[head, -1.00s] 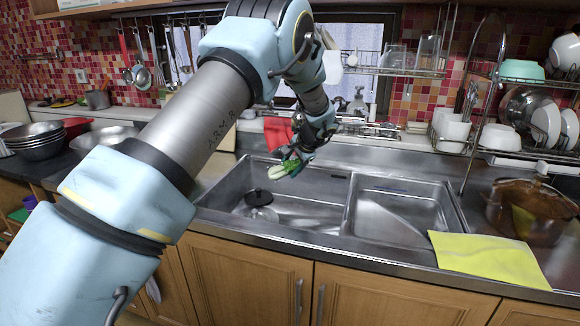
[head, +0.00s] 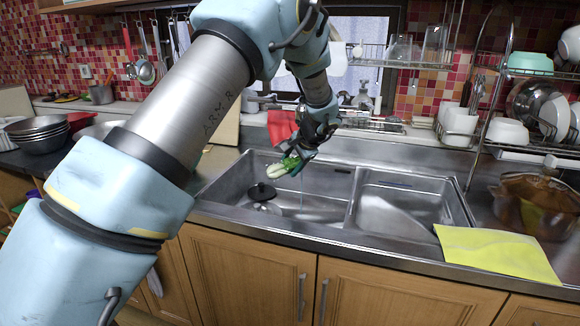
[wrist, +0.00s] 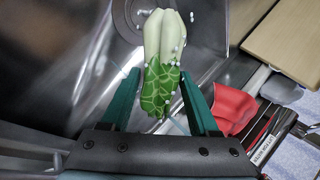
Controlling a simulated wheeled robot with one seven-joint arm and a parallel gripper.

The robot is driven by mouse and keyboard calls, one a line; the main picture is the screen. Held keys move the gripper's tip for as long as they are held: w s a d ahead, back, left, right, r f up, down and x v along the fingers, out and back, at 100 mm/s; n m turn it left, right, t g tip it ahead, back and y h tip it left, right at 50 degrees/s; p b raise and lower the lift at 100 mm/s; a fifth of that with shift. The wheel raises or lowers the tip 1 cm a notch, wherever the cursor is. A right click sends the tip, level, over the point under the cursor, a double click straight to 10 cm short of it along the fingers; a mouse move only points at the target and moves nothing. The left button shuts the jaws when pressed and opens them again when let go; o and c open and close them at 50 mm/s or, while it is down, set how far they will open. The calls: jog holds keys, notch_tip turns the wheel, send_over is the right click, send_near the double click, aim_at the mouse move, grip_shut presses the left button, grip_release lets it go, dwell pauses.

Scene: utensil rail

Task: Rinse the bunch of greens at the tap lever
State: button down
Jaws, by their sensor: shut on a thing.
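The bunch of greens (head: 269,170) has pale stalks and dark green leaves. My gripper (head: 312,156) is shut on it and holds it above the left sink basin (head: 325,205), stalks pointing left. In the wrist view, the greens (wrist: 160,85) lie between the green fingers of my gripper (wrist: 160,78), with the stalks extending beyond the fingertips. Small pale drops show around the stalks. A thin pale streak, perhaps water, hangs below the greens in the head view. I cannot make out the tap lever; my arm may hide it.
A black-knobbed drain piece (head: 261,192) sits in the left basin. A yellow sheet (head: 495,252) lies right of the sink, near a pot (head: 540,200). A dish rack (head: 470,150) stands behind the right side.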

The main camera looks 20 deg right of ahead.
aim_at(284, 173)
jog(key=shift+s+a+b, duration=1.15)
jog(key=shift+s+a, duration=0.25)
jog(key=shift+s, duration=0.15)
dwell(0.4)
jog(key=s+a+r, duration=0.1)
jog(key=s+r, duration=0.1)
jog(key=s+a+r, duration=0.1)
jog(key=a+r, duration=0.1)
jog(key=shift+s+a, duration=0.2)
jog(key=shift+s, duration=0.2)
dwell(0.7)
